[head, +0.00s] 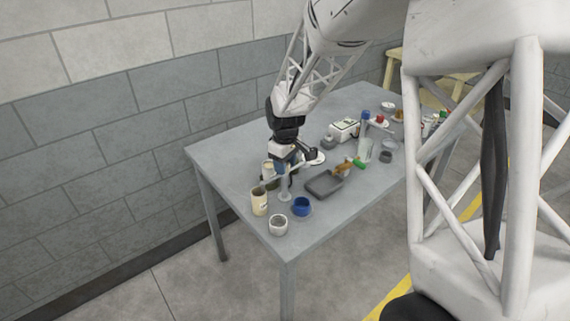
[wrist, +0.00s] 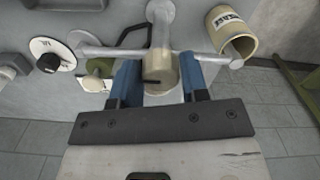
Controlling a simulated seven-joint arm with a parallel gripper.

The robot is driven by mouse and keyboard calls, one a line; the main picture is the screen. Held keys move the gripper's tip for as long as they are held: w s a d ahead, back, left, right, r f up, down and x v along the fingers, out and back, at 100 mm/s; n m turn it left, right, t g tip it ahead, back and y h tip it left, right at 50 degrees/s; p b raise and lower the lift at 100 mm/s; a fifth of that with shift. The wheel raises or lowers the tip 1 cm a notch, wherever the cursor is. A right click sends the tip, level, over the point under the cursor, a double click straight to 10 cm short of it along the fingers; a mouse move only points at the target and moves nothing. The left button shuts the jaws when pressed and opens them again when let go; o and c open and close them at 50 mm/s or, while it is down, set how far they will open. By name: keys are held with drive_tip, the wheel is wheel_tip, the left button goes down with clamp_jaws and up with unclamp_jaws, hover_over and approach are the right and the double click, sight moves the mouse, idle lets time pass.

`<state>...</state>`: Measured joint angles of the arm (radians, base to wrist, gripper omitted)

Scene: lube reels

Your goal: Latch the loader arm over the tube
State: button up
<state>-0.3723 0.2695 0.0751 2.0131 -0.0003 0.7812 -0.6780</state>
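In the wrist view a pale metal stand has a round tan-topped hub (wrist: 160,72) with a dark slot. A light grey bar (wrist: 108,51) extends from both sides of the hub, which I take to be the loader arm. My gripper (wrist: 160,88) has its two blue fingers on either side of the hub; whether they press on it is unclear. In the head view my gripper (head: 284,168) is low over the near left part of the table, at the stand (head: 285,191). I cannot make out the tube for certain.
A labelled cream can (wrist: 232,32) is beside the bar's right end; it also shows in the head view (head: 259,202). A blue cup (head: 301,206), a white cup (head: 278,225) and a grey tray (head: 325,186) are close by. Bottles and small items crowd the table's far end.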

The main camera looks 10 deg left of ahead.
clamp_jaws()
drive_tip(key=shift+n, duration=0.5)
drive_tip(key=n, duration=0.7)
drive_tip(key=shift+n, duration=0.4)
drive_tip(key=n, duration=0.4)
drive_tip(key=shift+n, duration=2.6)
drive_tip(key=shift+f, duration=0.1)
